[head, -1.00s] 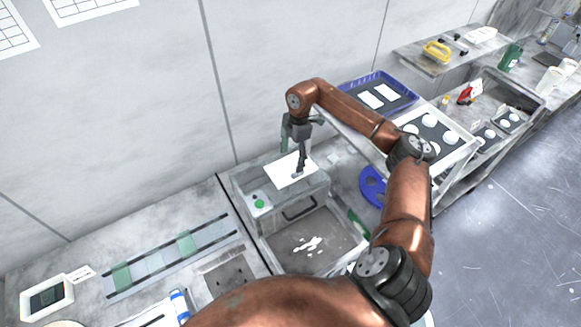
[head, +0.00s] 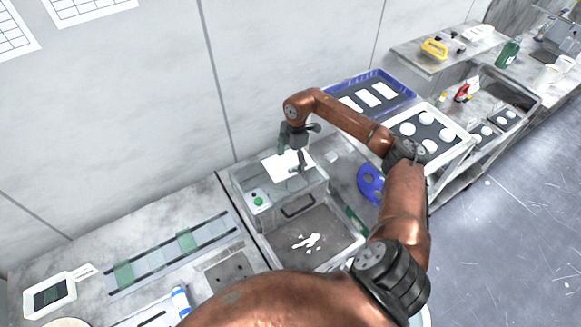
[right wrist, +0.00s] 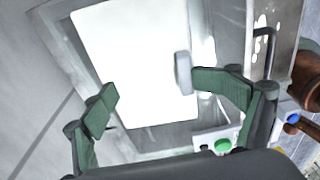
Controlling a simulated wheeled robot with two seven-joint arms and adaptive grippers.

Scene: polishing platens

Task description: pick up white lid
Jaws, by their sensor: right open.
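The white lid (head: 278,166) is a flat white rectangle on top of a grey box-shaped machine (head: 262,186) in the head view. It fills much of the right wrist view (right wrist: 135,60). My right gripper (head: 293,156) is over the lid, fingers pointing down. In the right wrist view the right gripper (right wrist: 150,88) is open, its green fingers apart with nothing held. A grey rounded piece (right wrist: 183,72) stands at the lid's edge beside one fingertip; I cannot tell whether they touch. My left gripper is not in view.
A green button (head: 258,201) is on the machine's front. An open metal basin (head: 290,254) with white scraps lies below it. A blue ring-shaped piece (head: 370,183), a blue tray (head: 352,84) and a tray of white discs (head: 457,146) are to the right. The wall is close behind.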

